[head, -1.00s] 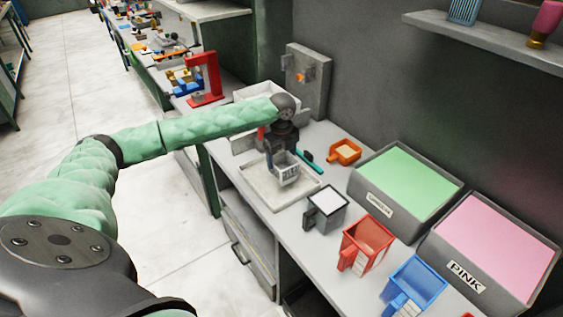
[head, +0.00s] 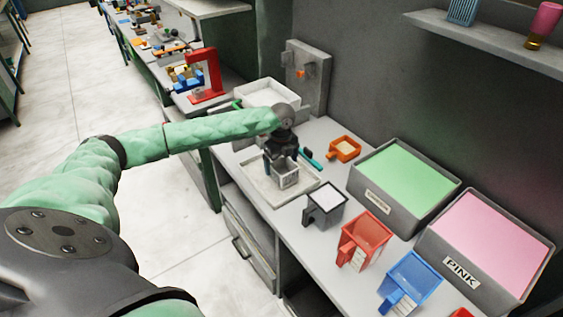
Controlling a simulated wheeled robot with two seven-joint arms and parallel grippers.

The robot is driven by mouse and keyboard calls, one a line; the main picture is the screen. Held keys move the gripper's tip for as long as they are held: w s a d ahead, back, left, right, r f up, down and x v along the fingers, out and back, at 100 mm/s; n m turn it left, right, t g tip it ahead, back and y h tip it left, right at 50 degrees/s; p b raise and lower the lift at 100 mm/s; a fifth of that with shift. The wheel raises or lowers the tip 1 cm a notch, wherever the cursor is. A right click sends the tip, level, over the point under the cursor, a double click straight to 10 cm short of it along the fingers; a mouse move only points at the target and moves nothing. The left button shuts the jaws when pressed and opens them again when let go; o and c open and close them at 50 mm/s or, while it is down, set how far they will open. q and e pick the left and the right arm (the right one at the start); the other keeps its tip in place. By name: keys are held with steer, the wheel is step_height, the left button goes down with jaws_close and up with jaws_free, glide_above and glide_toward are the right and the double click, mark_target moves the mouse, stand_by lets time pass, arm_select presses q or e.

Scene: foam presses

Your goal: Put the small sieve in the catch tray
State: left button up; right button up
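The small sieve (head: 288,179), a little pale grey square box, is at my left gripper (head: 281,166), which points down and appears shut on its back side, where the handle is hidden. The sieve is over the white, shallow catch tray (head: 262,193), inside its rim as seen from here. It looks upright and very low; I cannot tell whether it touches the tray floor. My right gripper is not in view.
A grey scoop-like box (head: 325,203), a red one (head: 364,241), a blue one (head: 411,281) and an orange one (head: 345,149) stand nearby. A green-filled bin (head: 372,197) and a pink-filled bin (head: 462,270) line the wall. A teal-handled brush (head: 310,158) lies behind the tray.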

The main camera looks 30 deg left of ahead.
arm_select(q)
steer(key=shift+r, duration=0.1)
steer(key=shift+r, duration=0.2)
step_height(320, 180, up, 4)
steer(key=b, duration=0.3)
step_height(320, 180, up, 6)
steer(key=b, duration=0.2)
glide_above(282, 174)
steer(key=shift+a+r, duration=0.1)
steer(key=shift+r, duration=0.75)
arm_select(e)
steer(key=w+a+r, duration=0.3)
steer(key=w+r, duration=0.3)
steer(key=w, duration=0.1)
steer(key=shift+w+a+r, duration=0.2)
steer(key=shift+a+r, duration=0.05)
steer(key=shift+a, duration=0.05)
